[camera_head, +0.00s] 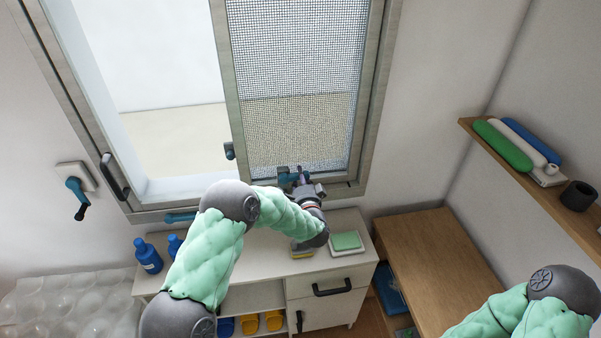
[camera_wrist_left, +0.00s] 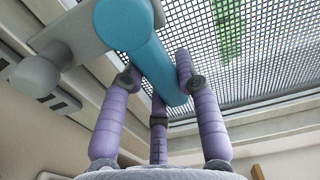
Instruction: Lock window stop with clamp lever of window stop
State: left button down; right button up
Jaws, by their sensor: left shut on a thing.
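The window (camera_head: 300,100) has a mesh screen panel on its right and an open gap on its left. The window stop (camera_head: 287,176) sits at the bottom of the screen panel's frame; its grey body (camera_wrist_left: 60,55) shows in the left wrist view. Its teal clamp lever (camera_wrist_left: 130,40) runs down between the purple fingers of my left gripper (camera_wrist_left: 160,85). My left gripper (camera_head: 301,177) is shut on the lever at the window's lower edge; its fingertips are small in the head view. My right gripper is out of view; part of my right arm shows at lower right.
Below the window stands a white cabinet (camera_head: 330,278) with a green-topped box (camera_head: 346,241) and blue bottles (camera_head: 148,256). A wooden table (camera_head: 440,265) is right of it. A wall shelf (camera_head: 535,185) holds rolls. A teal crank handle (camera_head: 76,190) is on the left wall.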

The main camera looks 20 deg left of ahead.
pick_arm(q)
jog(key=shift+f+m, duration=0.3)
jog(key=shift+m, duration=0.1)
jog(key=c, duration=0.9)
grip_release()
jog(key=shift+r, duration=0.1)
